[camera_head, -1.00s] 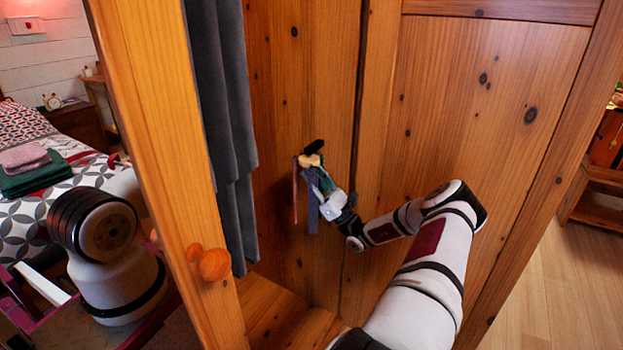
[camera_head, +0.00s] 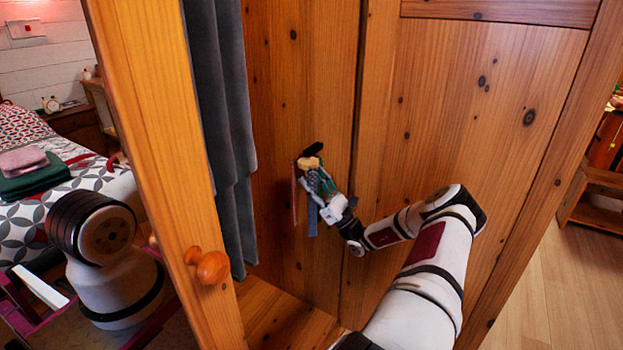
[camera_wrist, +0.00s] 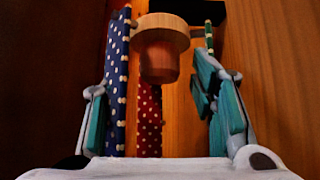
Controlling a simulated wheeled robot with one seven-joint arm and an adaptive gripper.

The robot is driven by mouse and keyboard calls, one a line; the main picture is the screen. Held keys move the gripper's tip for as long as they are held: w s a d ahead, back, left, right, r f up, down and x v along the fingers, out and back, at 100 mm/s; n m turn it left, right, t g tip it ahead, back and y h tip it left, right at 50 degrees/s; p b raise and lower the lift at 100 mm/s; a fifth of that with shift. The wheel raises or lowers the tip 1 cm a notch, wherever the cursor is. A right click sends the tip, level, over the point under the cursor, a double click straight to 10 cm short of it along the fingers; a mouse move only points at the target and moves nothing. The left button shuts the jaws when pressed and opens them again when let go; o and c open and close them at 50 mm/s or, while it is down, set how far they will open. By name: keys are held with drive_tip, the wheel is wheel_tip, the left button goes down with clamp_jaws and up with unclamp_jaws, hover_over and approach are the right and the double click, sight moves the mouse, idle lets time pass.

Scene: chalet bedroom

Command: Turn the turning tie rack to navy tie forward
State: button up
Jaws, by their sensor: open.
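The tie rack (camera_head: 308,162) is on the wardrobe's inner wall. In the wrist view its round pale wooden hub (camera_wrist: 160,30) has a reddish-brown knob (camera_wrist: 158,62) below. The navy tie with white dots (camera_wrist: 117,80) hangs left of the hub, close to my left finger; whether they touch is unclear. A red dotted tie (camera_wrist: 149,120) hangs behind the knob. Part of a green tie (camera_wrist: 209,38) shows at right, mostly hidden by my right finger. My gripper (camera_wrist: 155,90) is open, its teal-padded fingers on either side below the hub; it also shows in the head view (camera_head: 322,185).
A grey hanging garment (camera_head: 222,130) is left of the rack. The wardrobe's edge post (camera_head: 165,150) with a round wooden knob (camera_head: 212,267) stands nearer. Wooden panels (camera_head: 470,110) close in on the right. A bed (camera_head: 80,195) is at far left.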

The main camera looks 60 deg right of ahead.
drive_tip(key=v, duration=1.1)
drive_tip(key=shift+f, duration=0.2)
drive_tip(key=shift+s+h, duration=0.15)
drive_tip(key=shift+h, duration=0.15)
drive_tip(key=w+r+m+h+p, duration=0.1)
drive_tip(key=w+r+h, duration=0.1)
drive_tip(key=r, duration=0.1)
drive_tip(key=w+r+m+h, duration=0.1)
drive_tip(key=w+r+h, duration=0.2)
drive_tip(key=w+a+r+m+h+p, duration=0.1)
drive_tip(key=w+r+h, duration=0.1)
drive_tip(key=w, duration=0.1)
drive_tip(key=shift+r+p, duration=0.3)
drive_tip(key=shift+r, duration=0.1)
drive_tip(key=shift+a, duration=0.1)
